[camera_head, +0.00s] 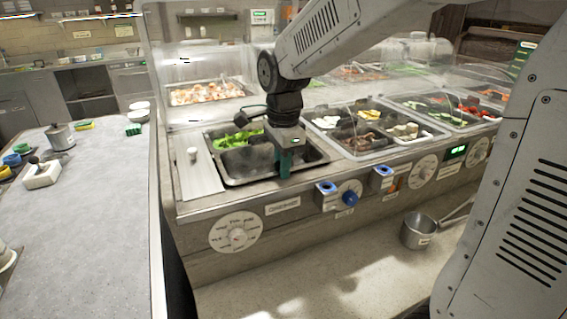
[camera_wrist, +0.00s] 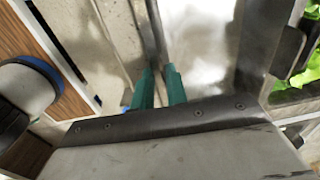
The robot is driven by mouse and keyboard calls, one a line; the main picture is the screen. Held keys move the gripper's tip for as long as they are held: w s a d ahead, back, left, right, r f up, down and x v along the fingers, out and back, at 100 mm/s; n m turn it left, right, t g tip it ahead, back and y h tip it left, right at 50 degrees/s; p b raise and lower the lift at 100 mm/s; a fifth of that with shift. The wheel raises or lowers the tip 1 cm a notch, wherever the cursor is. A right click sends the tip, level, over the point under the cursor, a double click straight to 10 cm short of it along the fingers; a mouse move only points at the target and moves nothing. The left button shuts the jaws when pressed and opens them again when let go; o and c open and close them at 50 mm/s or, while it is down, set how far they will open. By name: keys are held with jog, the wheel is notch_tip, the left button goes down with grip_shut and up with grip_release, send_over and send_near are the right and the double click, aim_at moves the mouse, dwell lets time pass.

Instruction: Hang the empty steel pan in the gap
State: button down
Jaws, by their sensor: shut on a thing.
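My gripper (camera_head: 285,172) is over the front edge of the left well, its green fingers pointing down. In the wrist view, the two fingers (camera_wrist: 160,78) are shut on the thin rim of the steel pan (camera_wrist: 205,38). In the head view, the empty steel pan (camera_head: 248,162) looks dark inside and lies at the left well opening, partly behind my gripper. I cannot tell whether it is seated or slightly raised. Green lettuce (camera_head: 236,138) lies just behind it, and also shows at the right of the wrist view (camera_wrist: 303,72).
A flat steel lid (camera_head: 202,170) with a knob lies left of the well. Filled pans (camera_head: 365,138) stand to the right. Blue-topped fittings (camera_head: 326,188) and dials (camera_head: 236,232) line the front. A saucepan (camera_head: 419,232) stands on the lower ledge. A clear guard rises behind.

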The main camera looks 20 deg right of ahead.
jog(key=shift+s+a+f, duration=0.1)
jog(key=shift+s+f, duration=0.1)
jog(key=shift+f, duration=0.25)
jog(key=c, duration=1.3)
grip_release()
jog(key=shift+f, duration=0.1)
jog(key=r, duration=0.9)
jog(key=shift+w, duration=0.2)
